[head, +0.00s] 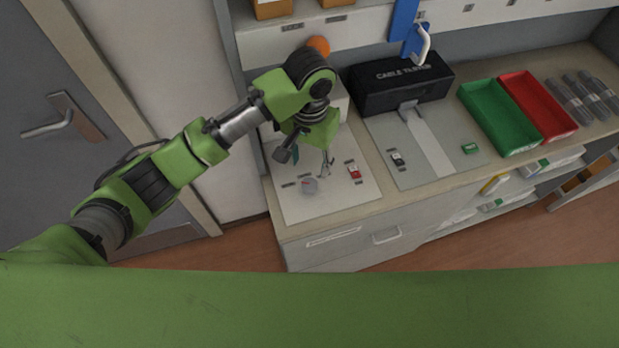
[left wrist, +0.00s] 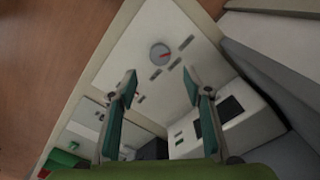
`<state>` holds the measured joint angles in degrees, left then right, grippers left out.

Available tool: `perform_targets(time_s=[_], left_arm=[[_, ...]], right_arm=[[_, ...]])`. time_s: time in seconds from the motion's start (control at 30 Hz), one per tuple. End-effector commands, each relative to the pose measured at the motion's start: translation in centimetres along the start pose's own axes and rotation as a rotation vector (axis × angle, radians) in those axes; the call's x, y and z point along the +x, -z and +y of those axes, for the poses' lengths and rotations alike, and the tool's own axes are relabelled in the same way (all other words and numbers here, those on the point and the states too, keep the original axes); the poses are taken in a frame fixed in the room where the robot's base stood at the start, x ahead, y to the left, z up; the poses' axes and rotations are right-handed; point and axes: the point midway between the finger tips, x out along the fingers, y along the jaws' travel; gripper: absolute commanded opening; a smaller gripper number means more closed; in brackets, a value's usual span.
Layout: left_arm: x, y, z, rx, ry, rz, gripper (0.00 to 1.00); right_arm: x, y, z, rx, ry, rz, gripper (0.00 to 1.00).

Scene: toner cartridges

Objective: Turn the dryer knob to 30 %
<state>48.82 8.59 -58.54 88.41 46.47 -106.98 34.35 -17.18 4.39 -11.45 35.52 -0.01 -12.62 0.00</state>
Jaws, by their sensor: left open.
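The dryer knob is a round grey dial (head: 310,186) on a pale panel (head: 342,204) on the counter, with small dark labels around it. In the left wrist view the knob (left wrist: 160,54) shows a red pointer mark, just beyond my fingertips. The label text is too small to read. My left gripper (head: 306,162) is above the panel, close to the knob and apart from it. In the left wrist view its two fingers (left wrist: 159,82) are spread with nothing between them. My right gripper does not show.
A red switch (head: 354,171) sits on the panel right of the knob. A white box (left wrist: 218,122) stands behind. Further right are a black cable tester (head: 400,85), a green tray (head: 466,92) and a red tray (head: 568,130). The panel's front is clear.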

Motion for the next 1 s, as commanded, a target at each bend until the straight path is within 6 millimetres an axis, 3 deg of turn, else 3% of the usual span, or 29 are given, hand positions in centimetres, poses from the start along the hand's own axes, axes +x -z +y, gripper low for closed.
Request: perform_targets(time_s=[0.2,0.4,0.6,0.87,1.0], left_arm=[[4.6,-0.2,-0.1,-0.001,0.001,-0.005,0.45],[7.8,-0.1,0.0,0.0,-0.001,-0.001,0.45],[9.3,0.0,0.0,0.002,0.0,0.001,0.45],[9.5,0.0,0.0,0.002,0.0,0.002,0.45],[9.4,0.0,0.0,0.002,0.0,0.002,0.14]], right_arm=[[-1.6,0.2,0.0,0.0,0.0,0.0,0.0],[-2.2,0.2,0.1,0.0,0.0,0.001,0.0],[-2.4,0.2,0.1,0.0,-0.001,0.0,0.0],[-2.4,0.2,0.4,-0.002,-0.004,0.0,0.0],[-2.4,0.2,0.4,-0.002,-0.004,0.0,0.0]])
